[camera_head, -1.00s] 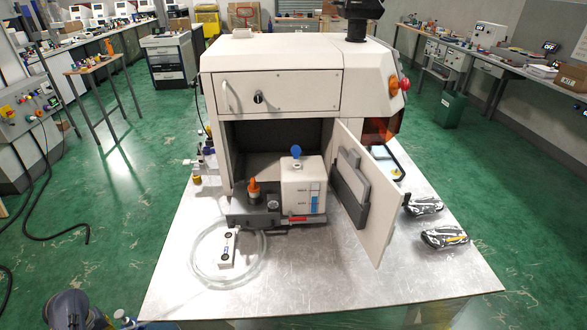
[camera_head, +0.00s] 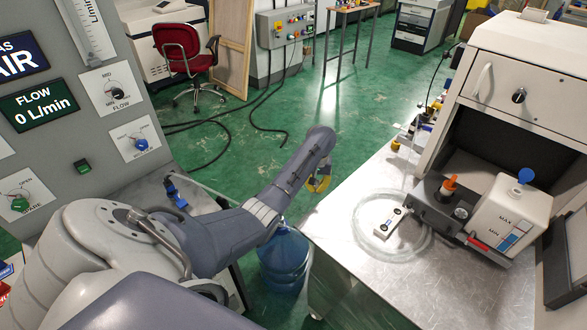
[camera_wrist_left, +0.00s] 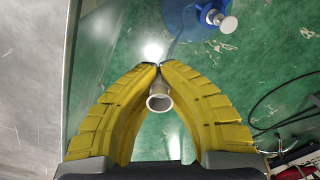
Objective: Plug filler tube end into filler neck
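My left gripper (camera_head: 318,184), with yellow fingers, is in the air left of the metal table, over the gap beside it. In the left wrist view its fingertips (camera_wrist_left: 160,68) close together around a grey hollow tube end (camera_wrist_left: 158,98), whose open mouth faces the camera. A thin line runs from there toward the blue jug (camera_wrist_left: 190,12). I cannot tell which opening is the filler neck. My right gripper is not in view.
The blue jug (camera_head: 284,262) stands on the floor below my left gripper. A clear hose coil (camera_head: 362,238) lies around a small white device (camera_head: 390,222) on the table (camera_head: 460,285). A control panel (camera_head: 95,130) stands at left.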

